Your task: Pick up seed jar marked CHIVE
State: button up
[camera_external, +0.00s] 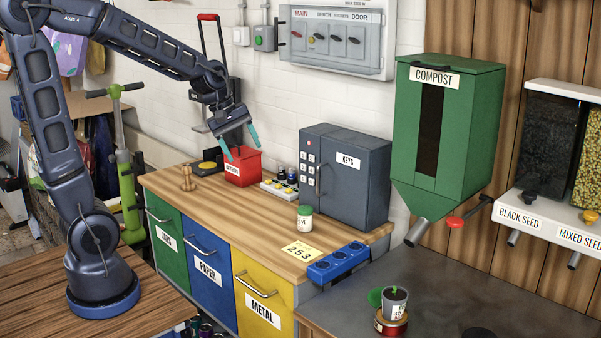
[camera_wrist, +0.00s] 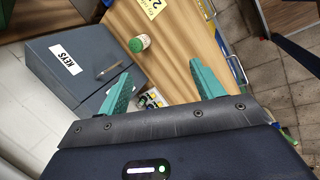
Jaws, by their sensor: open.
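A small jar with a green lid and a pale label (camera_external: 305,221) stands upright on the wooden bench top, in front of the grey KEYS box. The print on its label is too small to read. It also shows in the wrist view, where the jar (camera_wrist: 139,43) lies beyond the fingertips, between their lines. My gripper (camera_external: 241,145) is open and empty, its teal fingers pointing down above the red box at the back of the bench. In the wrist view the open gripper (camera_wrist: 158,80) is apart from the jar.
The grey KEYS box (camera_external: 352,177) stands right of the red box (camera_external: 243,167), with small bottles (camera_external: 283,184) between them. A yellow 253 card (camera_external: 300,251) and blue sockets (camera_external: 339,263) lie near the front right.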

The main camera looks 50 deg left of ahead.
jog(key=w+d+f+n, duration=0.3)
jog(key=w+f+n, duration=0.45)
jog(key=w, duration=0.25)
jog(key=n, duration=0.6)
send_over(303, 207)
jog(key=a, duration=0.2)
notch_tip(303, 207, down, 8)
jog(key=shift+m+g, duration=0.25)
jog(key=shift+g, duration=0.15)
jog(key=x, duration=0.5)
jog(key=shift+s+d+f, duration=0.2)
jog(key=shift+s+d, duration=0.05)
jog(key=shift+s, duration=0.1)
jog(key=x, duration=0.2)
jog(key=s+x, duration=0.1)
jog(key=shift+w+d+f, duration=0.15)
jog(key=shift+d+f, duration=0.05)
jog(key=shift+f, duration=0.25)
jog(key=shift+w+d+f, duration=0.2)
jog(key=shift+d+f, duration=0.05)
jog(key=shift+f, duration=0.35)
jog(key=c, duration=1.1)
